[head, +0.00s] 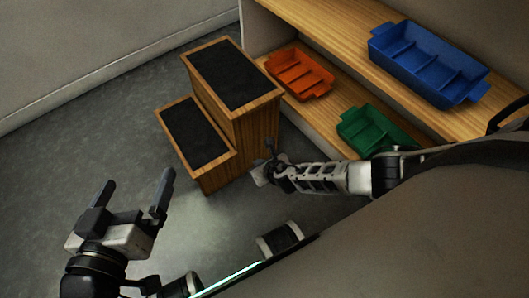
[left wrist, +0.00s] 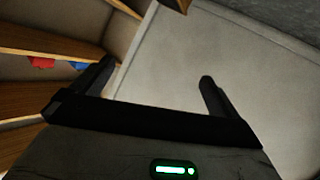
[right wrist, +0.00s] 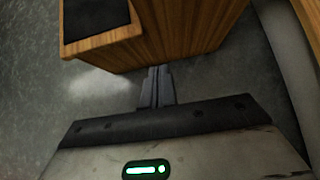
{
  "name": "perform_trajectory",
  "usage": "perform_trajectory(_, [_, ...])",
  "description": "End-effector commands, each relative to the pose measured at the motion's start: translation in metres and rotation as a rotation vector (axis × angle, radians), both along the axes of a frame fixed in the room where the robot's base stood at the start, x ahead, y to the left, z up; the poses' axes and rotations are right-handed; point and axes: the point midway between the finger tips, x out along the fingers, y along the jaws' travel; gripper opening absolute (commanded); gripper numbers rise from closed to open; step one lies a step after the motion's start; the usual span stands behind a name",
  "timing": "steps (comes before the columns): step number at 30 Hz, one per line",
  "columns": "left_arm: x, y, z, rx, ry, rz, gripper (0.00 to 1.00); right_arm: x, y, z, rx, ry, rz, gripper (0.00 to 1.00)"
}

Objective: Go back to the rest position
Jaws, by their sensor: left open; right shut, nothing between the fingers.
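My left gripper (head: 140,196) is at the lower left of the head view, open and empty above the grey floor. Its two fingers also stand apart in the left wrist view (left wrist: 158,85), with a pale wall beyond them. My right gripper (head: 264,163) is at the middle of the head view, beside the wooden step stool (head: 255,125). In the right wrist view its fingers (right wrist: 157,76) are together with nothing between them, and the stool's wooden side (right wrist: 190,38) is just beyond. I cannot tell whether they touch the stool.
A wooden shelf unit (head: 338,38) stands at the right. It holds an orange tray (head: 300,72), a green tray (head: 372,130) and a blue divided tray (head: 425,60). My right arm passes close to the lower shelf. The floor (head: 90,130) at the left is clear.

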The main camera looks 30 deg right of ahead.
Motion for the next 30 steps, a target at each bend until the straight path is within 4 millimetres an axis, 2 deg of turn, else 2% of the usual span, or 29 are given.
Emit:
perform_trajectory(1, [-0.001, 0.002, 0.005, 0.038, 0.008, 0.000, 1.00, -0.008, -0.001, 0.013, 0.000, 0.002, 0.001, 0.00])
perform_trajectory(5, [-0.002, 0.006, -0.004, 0.093, 0.036, 0.003, 1.00, -0.019, -0.003, 0.022, 0.000, 0.001, 0.000, 0.00])
perform_trajectory(17, [-0.001, 0.008, -0.010, 0.122, 0.054, 0.004, 1.00, -0.025, -0.003, 0.026, 0.000, 0.000, 0.000, 0.00])
perform_trajectory(20, [-0.002, 0.011, -0.003, 0.130, 0.067, 0.011, 1.00, -0.025, -0.003, 0.039, 0.000, 0.000, 0.000, 0.00])
perform_trajectory(24, [-0.004, 0.019, 0.008, 0.160, 0.111, 0.030, 1.00, -0.025, -0.003, 0.068, 0.000, 0.000, 0.000, 0.00])
perform_trajectory(30, [-0.008, 0.030, 0.015, 0.200, 0.172, 0.055, 1.00, -0.025, -0.003, 0.099, 0.000, 0.001, 0.000, 0.00])
